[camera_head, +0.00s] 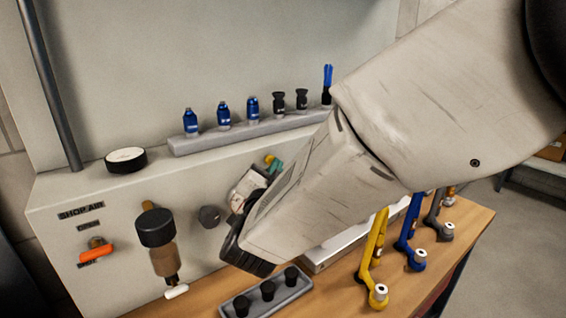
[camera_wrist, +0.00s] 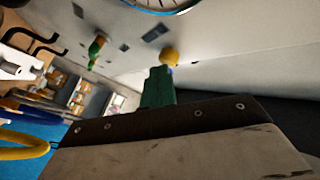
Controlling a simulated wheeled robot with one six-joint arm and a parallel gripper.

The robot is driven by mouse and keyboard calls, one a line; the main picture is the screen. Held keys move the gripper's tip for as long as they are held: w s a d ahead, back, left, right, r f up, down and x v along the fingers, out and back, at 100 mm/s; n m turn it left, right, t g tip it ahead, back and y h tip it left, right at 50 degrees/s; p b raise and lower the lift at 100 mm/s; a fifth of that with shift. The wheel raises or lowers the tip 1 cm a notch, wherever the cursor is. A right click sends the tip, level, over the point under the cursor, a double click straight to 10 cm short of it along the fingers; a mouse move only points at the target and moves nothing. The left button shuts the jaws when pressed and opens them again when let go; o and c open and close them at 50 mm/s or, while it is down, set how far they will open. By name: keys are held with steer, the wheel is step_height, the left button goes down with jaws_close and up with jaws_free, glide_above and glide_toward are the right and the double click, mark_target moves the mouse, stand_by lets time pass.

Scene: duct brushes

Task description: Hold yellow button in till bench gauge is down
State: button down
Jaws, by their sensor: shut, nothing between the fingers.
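The yellow button (camera_wrist: 169,57) sticks out from the pale panel in the wrist view, just beyond my fingertips. A small yellow spot, likely the same button (camera_head: 269,158), shows beside my green fingertips in the head view. My gripper (camera_wrist: 160,74) is shut and empty, its tips close to the button. It also shows in the head view (camera_head: 275,168), mostly behind my wrist. I cannot tell whether the tips touch the button or whether it is pressed in. A blue-rimmed round dial, likely the gauge (camera_wrist: 160,5), is cut off at the wrist view's top edge; its reading cannot be told.
The panel holds an orange valve handle (camera_head: 96,251), a black-capped filter (camera_head: 158,240) and a dark knob (camera_head: 209,216). A grey rack (camera_head: 240,133) holds several fittings above. A tray with black pegs (camera_head: 267,296) and yellow (camera_head: 373,250) and blue (camera_head: 408,235) tools stand on the bench.

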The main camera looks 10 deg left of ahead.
steer(key=shift+s+d, duration=0.6)
steer(key=shift+d, duration=0.05)
steer(key=s+d, duration=0.1)
steer(key=d, duration=0.1)
steer(key=s+d, duration=0.1)
steer(key=s, duration=0.1)
steer(key=shift+s+d, duration=0.2)
steer(key=shift+d, duration=0.15)
